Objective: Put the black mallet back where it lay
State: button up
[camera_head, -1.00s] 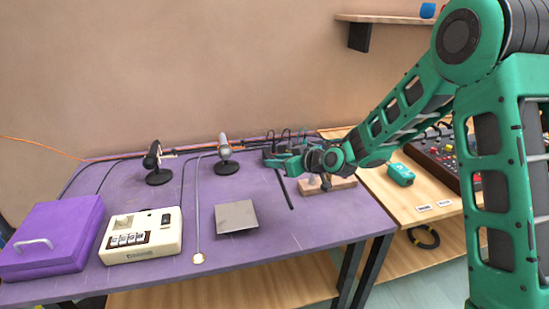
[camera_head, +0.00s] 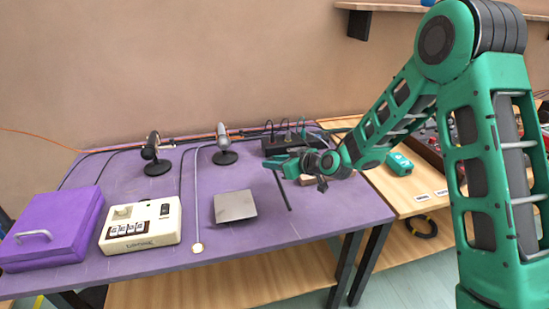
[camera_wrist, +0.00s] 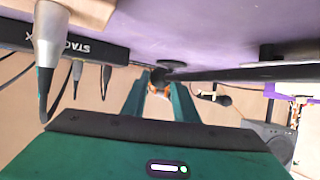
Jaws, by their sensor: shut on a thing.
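The black mallet shows in the head view as a thin dark stick (camera_head: 282,190) slanting down toward the viewer below my gripper (camera_head: 276,164). In the wrist view its dark shaft (camera_wrist: 250,73) runs from the fingertips to the right edge. My gripper (camera_wrist: 160,88) is shut on the mallet near one end, close to the purple table (camera_head: 255,228). I cannot tell from these frames whether the mallet touches the table.
A black box with cables (camera_head: 283,142) stands behind my gripper. A wooden block (camera_head: 308,180) is partly hidden by it. Left are a grey plate (camera_head: 235,206), two microphones (camera_head: 224,140), a cream device (camera_head: 140,225) and a purple case (camera_head: 52,232).

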aim_at(275, 181)
jog(key=shift+f, duration=2.5)
jog(key=o, duration=1.2)
